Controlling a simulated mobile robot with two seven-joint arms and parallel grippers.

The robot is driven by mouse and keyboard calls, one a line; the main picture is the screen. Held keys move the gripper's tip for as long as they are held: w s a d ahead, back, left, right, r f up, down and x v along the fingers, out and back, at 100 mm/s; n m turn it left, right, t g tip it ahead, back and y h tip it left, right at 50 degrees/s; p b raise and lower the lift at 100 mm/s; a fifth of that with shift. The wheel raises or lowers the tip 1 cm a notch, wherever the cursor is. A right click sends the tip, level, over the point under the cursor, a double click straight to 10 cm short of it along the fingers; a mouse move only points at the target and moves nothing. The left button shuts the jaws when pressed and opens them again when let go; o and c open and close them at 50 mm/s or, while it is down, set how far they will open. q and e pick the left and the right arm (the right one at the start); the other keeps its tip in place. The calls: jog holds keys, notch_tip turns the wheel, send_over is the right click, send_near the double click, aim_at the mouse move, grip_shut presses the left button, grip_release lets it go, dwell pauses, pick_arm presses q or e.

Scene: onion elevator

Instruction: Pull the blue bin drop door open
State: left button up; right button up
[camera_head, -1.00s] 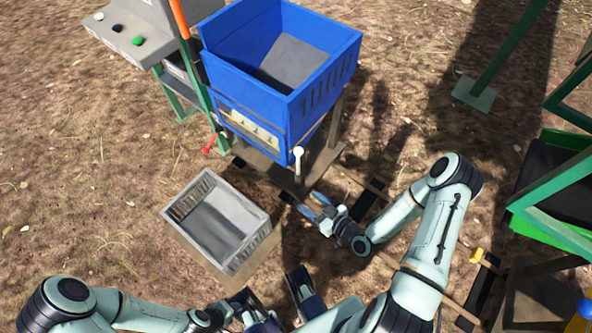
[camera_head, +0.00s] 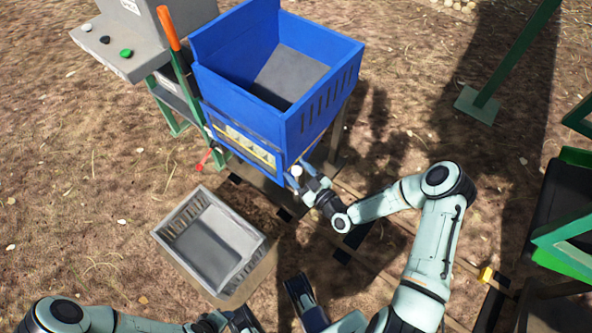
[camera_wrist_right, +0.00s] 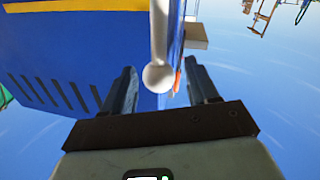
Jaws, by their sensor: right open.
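The blue bin (camera_head: 285,85) stands upright on legs, open at the top, with a grey surface inside. A white ball-ended handle (camera_head: 296,171) sticks out at its lower front corner. My right gripper (camera_head: 300,174) is at this handle, and its fingers are open. In the right wrist view the white handle (camera_wrist_right: 158,75) lies between the two spread fingers (camera_wrist_right: 160,88), with the blue bin wall (camera_wrist_right: 60,70) behind. I cannot tell if either finger touches it. My left gripper is low in the head view, partly cut off by the bottom edge, and its jaws are unclear.
A grey crate (camera_head: 250,262) sits below the bin on a board. A lever with an orange grip (camera_head: 168,28) and a red-ended handle (camera_head: 204,160) are left of the bin. A control box (camera_head: 125,52) stands behind. Green frames are at right.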

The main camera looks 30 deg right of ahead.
jog(key=shift+w, duration=0.45)
grip_shut()
jog(key=shift+a, duration=0.1)
jog(key=shift+a, duration=0.1)
